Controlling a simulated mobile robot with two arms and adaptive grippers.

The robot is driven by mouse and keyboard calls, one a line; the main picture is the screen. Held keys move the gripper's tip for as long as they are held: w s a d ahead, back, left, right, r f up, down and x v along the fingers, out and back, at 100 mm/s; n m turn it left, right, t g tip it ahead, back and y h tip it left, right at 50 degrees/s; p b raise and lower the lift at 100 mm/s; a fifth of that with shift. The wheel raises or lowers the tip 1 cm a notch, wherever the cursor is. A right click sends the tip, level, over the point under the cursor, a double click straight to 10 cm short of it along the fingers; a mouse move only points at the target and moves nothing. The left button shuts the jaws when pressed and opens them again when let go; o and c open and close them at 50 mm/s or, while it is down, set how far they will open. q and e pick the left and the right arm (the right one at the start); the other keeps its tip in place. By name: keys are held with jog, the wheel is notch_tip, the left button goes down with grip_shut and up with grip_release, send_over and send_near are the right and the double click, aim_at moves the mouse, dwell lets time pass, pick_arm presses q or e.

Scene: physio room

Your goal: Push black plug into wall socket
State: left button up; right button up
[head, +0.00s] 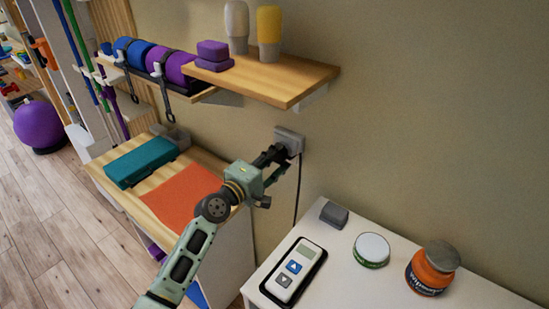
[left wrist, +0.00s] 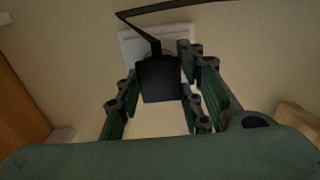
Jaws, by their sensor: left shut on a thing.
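The wall socket (head: 289,138) is a pale plate on the beige wall below the wooden shelf. In the left wrist view the socket plate (left wrist: 128,46) shows behind the black plug (left wrist: 160,82). My left gripper (head: 270,157) is at the wall, right in front of the socket. In the left wrist view its fingers (left wrist: 162,96) are shut on the plug from both sides. The plug overlaps the socket plate there; I cannot tell whether it is in or just short of it. Its black cord (head: 298,185) hangs down the wall. My right gripper is not in view.
The wooden shelf (head: 300,80) juts out above my left gripper. A wooden-topped cabinet with a teal box (head: 142,162) and orange cloth (head: 185,196) stands below. A white table (head: 365,288) at the right holds a remote-like device (head: 292,268), tin (head: 371,250) and orange jar (head: 428,272).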

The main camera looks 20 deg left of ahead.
pick_arm(q)
jog(key=shift+w+d, duration=0.2)
jog(key=shift+w, duration=0.3)
jog(key=o, duration=1.2)
jog(key=shift+c, duration=0.2)
jog(key=v, duration=1.2)
